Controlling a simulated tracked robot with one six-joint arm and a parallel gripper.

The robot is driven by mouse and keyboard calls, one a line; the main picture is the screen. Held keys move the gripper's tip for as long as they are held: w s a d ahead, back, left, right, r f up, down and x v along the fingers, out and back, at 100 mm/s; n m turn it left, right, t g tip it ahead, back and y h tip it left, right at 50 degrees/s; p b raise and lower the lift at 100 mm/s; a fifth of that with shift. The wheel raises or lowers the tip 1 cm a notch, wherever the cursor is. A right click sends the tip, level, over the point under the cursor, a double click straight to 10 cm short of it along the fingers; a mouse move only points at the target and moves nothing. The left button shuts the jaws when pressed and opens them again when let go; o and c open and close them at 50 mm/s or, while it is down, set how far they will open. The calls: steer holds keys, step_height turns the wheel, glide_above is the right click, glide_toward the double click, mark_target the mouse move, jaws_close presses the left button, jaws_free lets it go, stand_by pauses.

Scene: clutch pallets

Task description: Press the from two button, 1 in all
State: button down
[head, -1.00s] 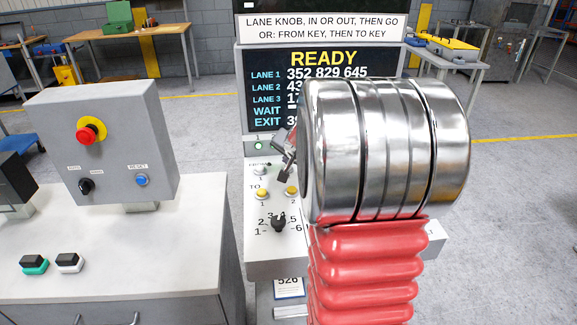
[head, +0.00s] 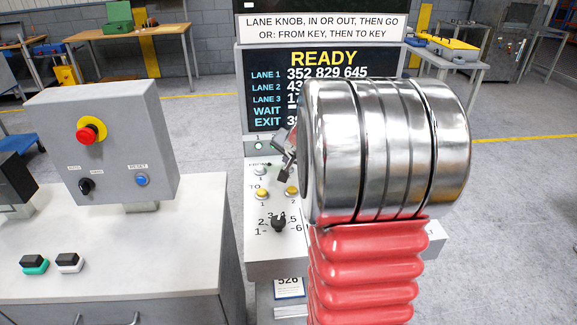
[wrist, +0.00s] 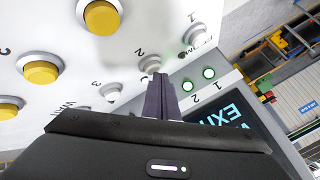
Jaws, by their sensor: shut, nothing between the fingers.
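The from two button is the white button (wrist: 150,63) by the "2" in the wrist view. Its near side is partly covered by my fingertips, and the arm hides it in the head view. My gripper (wrist: 159,80) is shut and empty, with its fingertips right at this button. I cannot tell whether they touch it or how far it is pressed. In the head view my gripper (head: 284,175) is over the sloping panel (head: 262,225). The from one button (wrist: 193,40) and the from three button (wrist: 111,91) stand on either side.
Yellow TO buttons (wrist: 41,71) stand in a row beside the white ones. Green lamps (wrist: 208,72) are near the screen (wrist: 228,118). A black selector knob (head: 279,223) sits lower on the panel. A grey control box (head: 105,140) stands at the left; the screen reads READY.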

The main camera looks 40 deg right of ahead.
steer(key=shift+r, duration=0.65)
steer(key=shift+r, duration=2.5)
